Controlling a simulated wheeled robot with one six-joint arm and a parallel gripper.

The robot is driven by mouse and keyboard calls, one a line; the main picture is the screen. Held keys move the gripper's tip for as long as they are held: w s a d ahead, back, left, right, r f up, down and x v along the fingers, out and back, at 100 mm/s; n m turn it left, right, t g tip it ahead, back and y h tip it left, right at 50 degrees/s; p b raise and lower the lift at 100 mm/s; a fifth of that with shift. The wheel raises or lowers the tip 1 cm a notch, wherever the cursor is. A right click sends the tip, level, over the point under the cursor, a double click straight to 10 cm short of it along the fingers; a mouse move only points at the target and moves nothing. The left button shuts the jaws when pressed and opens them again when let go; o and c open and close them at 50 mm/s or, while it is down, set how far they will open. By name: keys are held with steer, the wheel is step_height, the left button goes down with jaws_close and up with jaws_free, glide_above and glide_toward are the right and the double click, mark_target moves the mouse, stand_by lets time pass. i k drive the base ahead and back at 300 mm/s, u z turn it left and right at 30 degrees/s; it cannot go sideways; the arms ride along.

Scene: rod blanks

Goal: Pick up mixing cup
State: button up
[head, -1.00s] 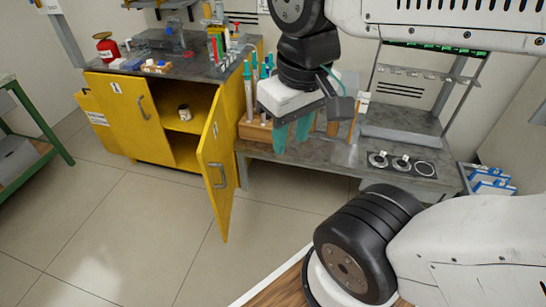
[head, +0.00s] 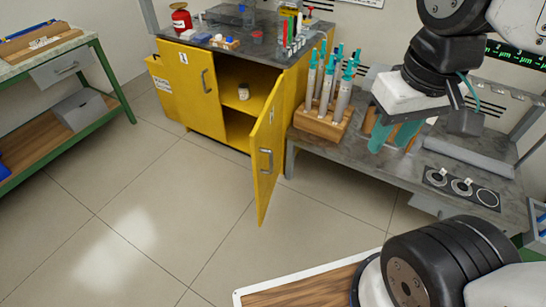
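A small whitish cup-like container with a dark band (head: 243,91) stands on the upper shelf inside the yellow cabinet (head: 189,88). It looks like the mixing cup, but it is too small to be sure. The cabinet's right door (head: 266,160) is swung open toward me, so the cup shows through the opening. My gripper (head: 393,137) has teal fingers pointing down, with a gap between them and nothing seen held. It is in front of the grey bench at the right, well away from the cup.
A wooden rack with teal-topped syringes (head: 323,122) stands on the grey bench (head: 350,157). The cabinet top holds a red can (head: 181,20) and small items. A green-framed table (head: 112,82) is at left. The floor (head: 150,210) before the cabinet is clear.

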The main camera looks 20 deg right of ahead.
mark_target(258, 38)
steer(key=u, duration=1.1)
steer(key=i, duration=4.45)
steer(key=z, duration=3.7)
steer(key=i, duration=0.2)
steer(key=z, duration=0.05)
